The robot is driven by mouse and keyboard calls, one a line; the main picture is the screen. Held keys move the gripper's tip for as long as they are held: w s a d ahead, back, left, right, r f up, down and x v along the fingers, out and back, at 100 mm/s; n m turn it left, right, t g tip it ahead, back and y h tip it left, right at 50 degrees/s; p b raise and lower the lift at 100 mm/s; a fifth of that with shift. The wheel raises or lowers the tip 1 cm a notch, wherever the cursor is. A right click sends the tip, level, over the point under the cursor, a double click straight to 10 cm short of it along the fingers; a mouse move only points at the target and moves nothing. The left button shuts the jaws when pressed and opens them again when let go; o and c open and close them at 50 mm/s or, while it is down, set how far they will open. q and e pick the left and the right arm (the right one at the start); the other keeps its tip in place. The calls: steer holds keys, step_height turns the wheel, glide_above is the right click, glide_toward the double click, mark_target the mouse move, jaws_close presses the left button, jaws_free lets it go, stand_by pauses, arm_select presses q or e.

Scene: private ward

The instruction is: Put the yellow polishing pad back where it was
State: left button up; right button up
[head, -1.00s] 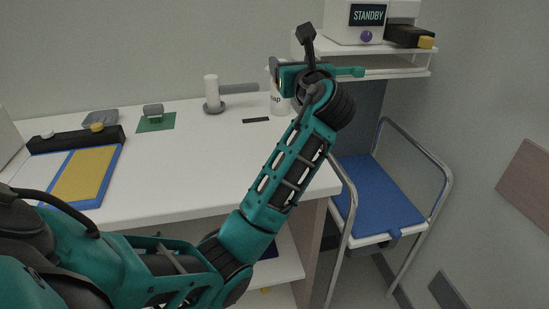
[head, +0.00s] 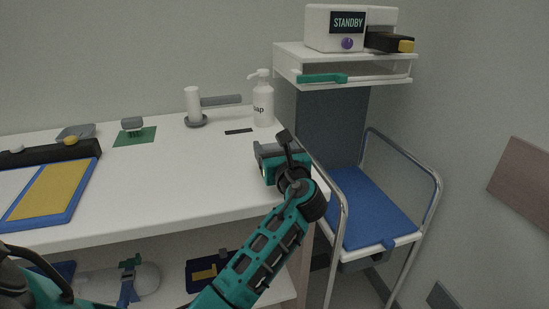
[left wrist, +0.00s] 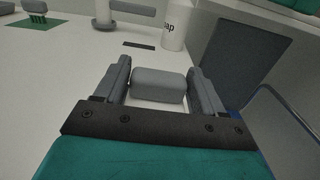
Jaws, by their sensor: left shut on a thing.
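My left gripper (head: 274,157) is over the right end of the white table. In the left wrist view its fingers (left wrist: 159,72) are shut on a rounded grey block (left wrist: 158,84), like a handle. Its underside is hidden, and no yellow shows on it, so I cannot tell whether it belongs to the yellow polishing pad. A flat board with a blue rim (head: 70,200) lies at the table's left, with a yellow panel (head: 50,190) beside a white one. A similar grey-handled green brush (head: 132,124) stands on a green mat (head: 148,139). My right gripper is out of view.
A soap bottle (head: 263,105), dark strip (head: 238,131) and white post with grey arm (head: 194,105) stand behind the gripper. A black rack (head: 45,155) is behind the board. The table middle is clear. A blue-seated chair (head: 372,208) and wall shelf (head: 345,52) are right.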

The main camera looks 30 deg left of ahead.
arm_select(q)
steer(key=shift+f, duration=0.6)
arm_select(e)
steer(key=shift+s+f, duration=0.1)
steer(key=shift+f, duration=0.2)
arm_select(q)
steer(key=o, duration=1.7)
steer(key=shift+o, duration=0.2)
